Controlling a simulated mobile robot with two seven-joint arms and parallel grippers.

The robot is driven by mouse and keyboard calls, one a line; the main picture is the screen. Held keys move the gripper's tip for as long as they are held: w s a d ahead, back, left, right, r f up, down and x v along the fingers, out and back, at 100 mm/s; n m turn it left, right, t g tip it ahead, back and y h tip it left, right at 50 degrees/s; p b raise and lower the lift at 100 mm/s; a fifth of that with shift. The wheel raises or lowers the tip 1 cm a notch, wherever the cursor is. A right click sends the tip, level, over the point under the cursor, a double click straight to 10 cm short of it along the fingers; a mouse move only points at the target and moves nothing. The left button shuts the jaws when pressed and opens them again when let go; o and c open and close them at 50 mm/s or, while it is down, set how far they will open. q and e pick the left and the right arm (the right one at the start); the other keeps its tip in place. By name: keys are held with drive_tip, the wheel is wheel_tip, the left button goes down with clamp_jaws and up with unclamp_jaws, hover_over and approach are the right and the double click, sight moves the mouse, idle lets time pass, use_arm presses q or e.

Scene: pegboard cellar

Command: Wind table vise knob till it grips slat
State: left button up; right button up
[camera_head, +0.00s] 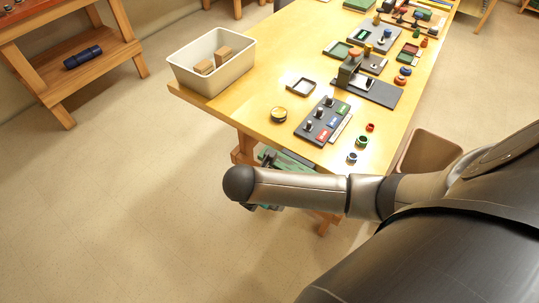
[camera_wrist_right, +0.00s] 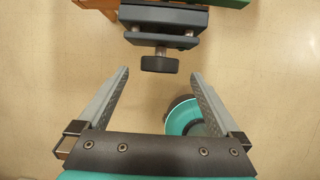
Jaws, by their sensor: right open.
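The dark grey table vise (camera_wrist_right: 165,17) is at the top of the right wrist view. A dark knob (camera_wrist_right: 159,64) sticks out from it on a short screw. My right gripper (camera_wrist_right: 159,75) is open, with one finger on each side of the knob and clear gaps between. In the head view my right arm covers most of the area below the table edge. My left gripper is not in view.
The wooden table (camera_head: 262,97) carries a white bin (camera_head: 213,85) with wooden blocks, a dark switch panel (camera_head: 316,128) and several small parts. A brown bin (camera_head: 430,152) stands right of the table. Open floor lies at left.

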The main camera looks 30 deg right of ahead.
drive_tip(key=b+x, duration=0.1)
drive_tip(key=x, duration=0.5)
drive_tip(key=shift+b, duration=0.3)
drive_tip(key=c, duration=1.3)
